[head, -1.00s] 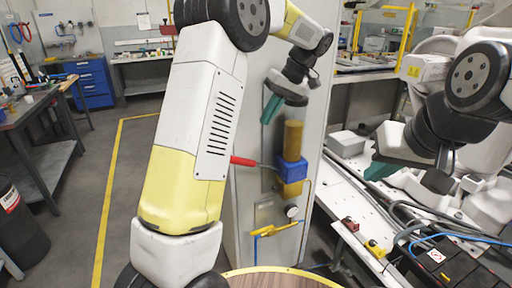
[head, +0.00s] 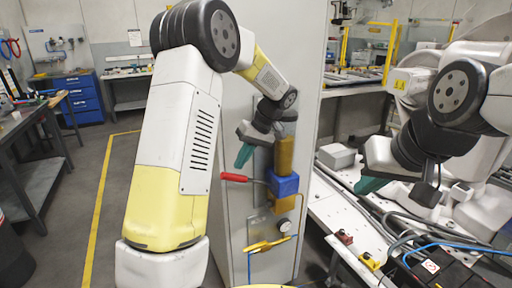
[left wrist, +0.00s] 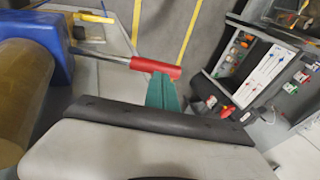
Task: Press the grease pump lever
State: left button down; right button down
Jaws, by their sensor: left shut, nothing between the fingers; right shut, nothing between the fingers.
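The grease pump is mounted on the side of a tall grey cabinet, with a blue block (head: 284,185) under a brass cylinder (head: 285,153). Its lever, a thin rod with a red handle (head: 234,177), sticks out to the left. My left gripper (head: 244,156), with green fingers, is shut and empty just above the handle. In the left wrist view the fingertips (left wrist: 161,80) overlap the red handle (left wrist: 155,67) near its free end; I cannot tell whether they touch. The blue block (left wrist: 50,40) also shows there. My right gripper (head: 371,185) is shut and empty, away at the right.
A pressure gauge (head: 284,225) and a yellow-handled valve (head: 268,245) sit below the pump. A white bench (head: 350,215) with cables and a grey box (head: 337,156) lies right of the cabinet (head: 308,70). The floor to the left is open.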

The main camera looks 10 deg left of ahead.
pick_arm(q)
jog(key=shift+x, duration=1.3)
